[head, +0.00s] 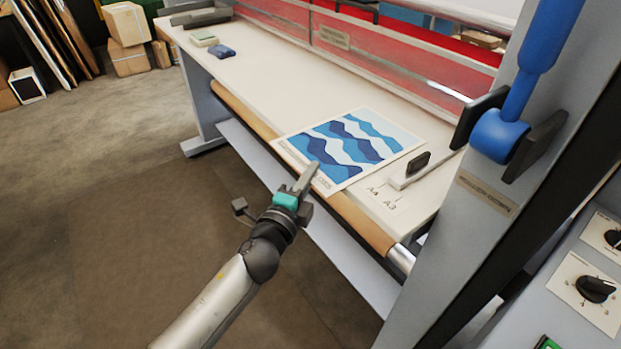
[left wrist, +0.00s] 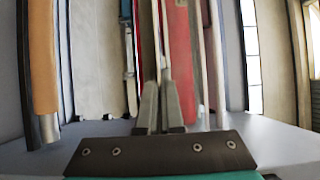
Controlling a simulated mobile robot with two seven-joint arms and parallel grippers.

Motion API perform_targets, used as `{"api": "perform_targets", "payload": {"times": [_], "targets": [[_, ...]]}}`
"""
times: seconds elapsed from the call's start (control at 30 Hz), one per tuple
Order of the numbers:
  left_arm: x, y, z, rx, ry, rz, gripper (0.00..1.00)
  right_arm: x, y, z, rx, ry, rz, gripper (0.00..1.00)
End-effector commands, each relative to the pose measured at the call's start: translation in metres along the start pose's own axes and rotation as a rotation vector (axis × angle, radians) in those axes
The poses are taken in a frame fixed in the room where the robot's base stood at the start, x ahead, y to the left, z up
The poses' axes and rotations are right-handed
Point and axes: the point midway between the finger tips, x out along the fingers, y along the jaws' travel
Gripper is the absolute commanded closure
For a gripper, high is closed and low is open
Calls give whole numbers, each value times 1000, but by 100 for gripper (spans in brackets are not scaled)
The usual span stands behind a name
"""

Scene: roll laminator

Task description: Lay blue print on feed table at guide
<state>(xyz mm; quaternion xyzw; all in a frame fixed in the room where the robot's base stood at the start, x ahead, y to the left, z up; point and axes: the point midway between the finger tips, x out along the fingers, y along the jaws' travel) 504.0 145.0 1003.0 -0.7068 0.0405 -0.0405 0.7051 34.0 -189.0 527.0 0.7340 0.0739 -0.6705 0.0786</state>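The blue print (head: 345,145), a white sheet with blue wave bands, shows in the head view over the right part of the white feed table (head: 270,95). Its near edge reaches out over the tan front roller. My left gripper (head: 309,178) is at that near edge, and its fingers look shut on it. In the left wrist view the fingers (left wrist: 161,105) are close together with a thin strip between them, seemingly the print edge-on. The guide (head: 418,168), a pale bar with a black block, is just right of the print. Whether the print touches the table is unclear.
A4 and A3 marks (head: 384,199) are on the table by the guide. A blue-handled lever (head: 505,125) and grey side frame stand at right. A small blue item (head: 222,51) lies at the table's far left. The table's middle is clear.

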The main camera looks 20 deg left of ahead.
Motion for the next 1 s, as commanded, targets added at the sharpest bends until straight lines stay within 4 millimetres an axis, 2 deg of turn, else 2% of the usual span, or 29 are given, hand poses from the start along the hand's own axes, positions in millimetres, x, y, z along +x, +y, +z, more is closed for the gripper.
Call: {"api": "perform_targets", "payload": {"times": [0.33,0.4,0.6,1.0], "targets": [[0,3,0,0,0,-3,100,4,0,-1,1,2,1,100],[0,2,0,0,0,-1,89,2,0,-1,1,2,1,100],[0,2,0,0,0,-1,67,2,0,-1,1,3,1,100],[-3,-2,0,0,0,0,67,-2,0,-2,2,3,1,100]]}}
